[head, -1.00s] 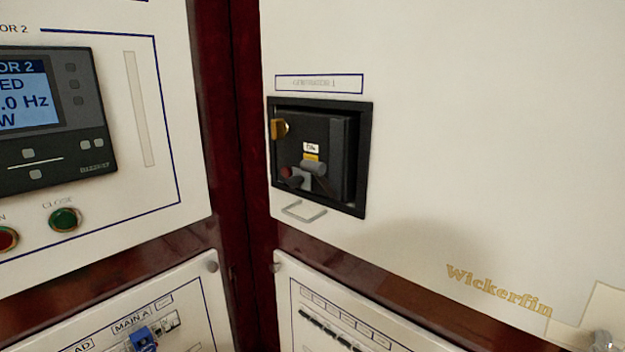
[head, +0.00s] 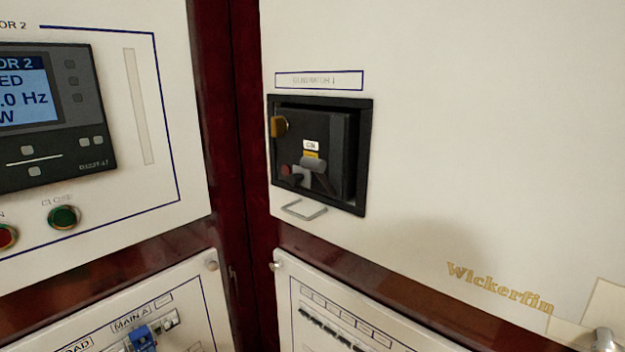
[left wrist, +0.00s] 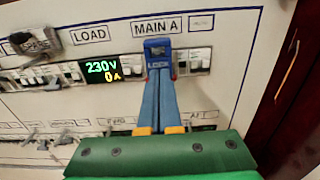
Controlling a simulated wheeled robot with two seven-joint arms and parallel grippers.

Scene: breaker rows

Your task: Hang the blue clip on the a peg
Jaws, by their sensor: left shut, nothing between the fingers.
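The blue clip (left wrist: 157,50), marked LOCK, sits on the breaker under the MAIN A label in the left wrist view. It also shows at the bottom edge of the head view (head: 143,339). My left gripper (left wrist: 160,72) has its blue fingers shut, with the tips right at the clip's lower edge. I cannot tell whether they touch it. The fingers are empty. My right gripper is in neither view. I see no peg that I can identify as the a peg.
White breakers (left wrist: 199,62) flank the clip. A 230V display (left wrist: 101,71) is to its left. A dark red post (head: 240,150) separates two cabinet faces. The generator breaker (head: 318,155) sits recessed above a wire handle (head: 303,209). A grey knob (head: 604,341) is at the lower right.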

